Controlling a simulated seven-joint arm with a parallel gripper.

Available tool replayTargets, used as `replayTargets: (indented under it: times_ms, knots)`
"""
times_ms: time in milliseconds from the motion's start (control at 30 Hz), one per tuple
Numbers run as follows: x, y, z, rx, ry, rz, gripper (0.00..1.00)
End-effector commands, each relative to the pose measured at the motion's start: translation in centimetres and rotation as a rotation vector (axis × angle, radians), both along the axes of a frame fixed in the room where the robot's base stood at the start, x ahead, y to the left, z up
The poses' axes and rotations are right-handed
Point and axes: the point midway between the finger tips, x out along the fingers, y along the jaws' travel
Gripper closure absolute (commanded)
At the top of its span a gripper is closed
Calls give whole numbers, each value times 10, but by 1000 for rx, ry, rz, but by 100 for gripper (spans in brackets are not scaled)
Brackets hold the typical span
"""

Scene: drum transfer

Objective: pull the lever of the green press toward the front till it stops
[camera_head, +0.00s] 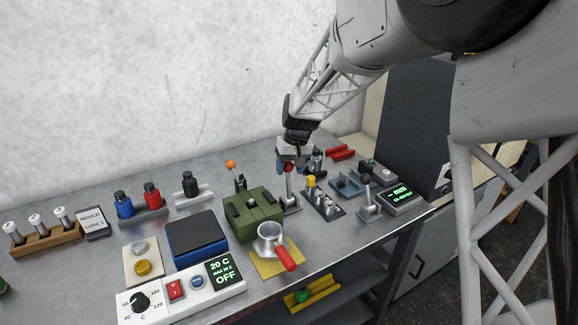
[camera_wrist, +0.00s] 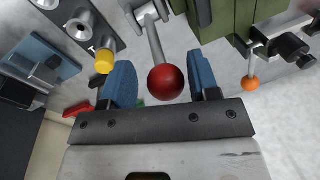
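The green press (camera_head: 250,216) is a dark green block near the middle of the bench; part of it shows at the top of the wrist view (camera_wrist: 222,18). A metal lever (camera_head: 289,188) with a red ball knob (camera_wrist: 165,82) stands upright at its right side. My gripper (camera_head: 291,165) points down over this lever. In the wrist view its two blue fingers are apart, one on each side of the red ball, with a small gap visible on both sides. The head view shows the ball partly hidden by the fingers.
An orange-knobbed lever (camera_head: 231,165) stands behind the press on the left. A metal cup with a red handle (camera_head: 286,258) is in front. A block with a yellow-capped post (camera_head: 311,182) and a black-knobbed lever (camera_head: 366,180) stand to the right, close to my gripper.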

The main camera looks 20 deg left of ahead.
Motion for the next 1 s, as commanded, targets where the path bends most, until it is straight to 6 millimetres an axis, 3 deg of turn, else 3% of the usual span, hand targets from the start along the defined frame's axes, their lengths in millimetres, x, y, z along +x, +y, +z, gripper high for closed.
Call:
replayTargets:
  times_ms: [467,1000]
  knots:
    - [1,1,6,3,-5,1,36]
    - [4,-9,64,3,-4,0,36]
